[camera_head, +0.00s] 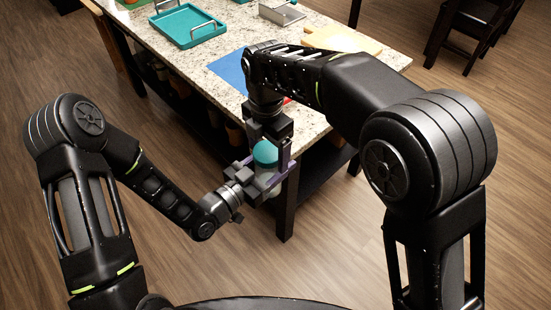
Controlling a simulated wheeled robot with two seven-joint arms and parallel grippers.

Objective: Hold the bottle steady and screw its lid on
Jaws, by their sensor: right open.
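A teal lid (265,152) sits at the top of a pale bottle (265,179), in front of the table's near corner. I cannot tell whether the lid is threaded on or only resting there. My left gripper (268,187) reaches in from the left and is shut on the bottle's body, holding it roughly upright off the table. My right gripper (268,158) points down from above, with its purple fingers open on either side of the lid. The grippers hide much of the bottle.
The speckled stone-topped table (325,125) runs behind the grippers. On it are a teal tray (188,27), a blue mat (229,70), a wooden board (340,40) and a grey metal object (281,13). A dark chair (470,25) stands at the upper right.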

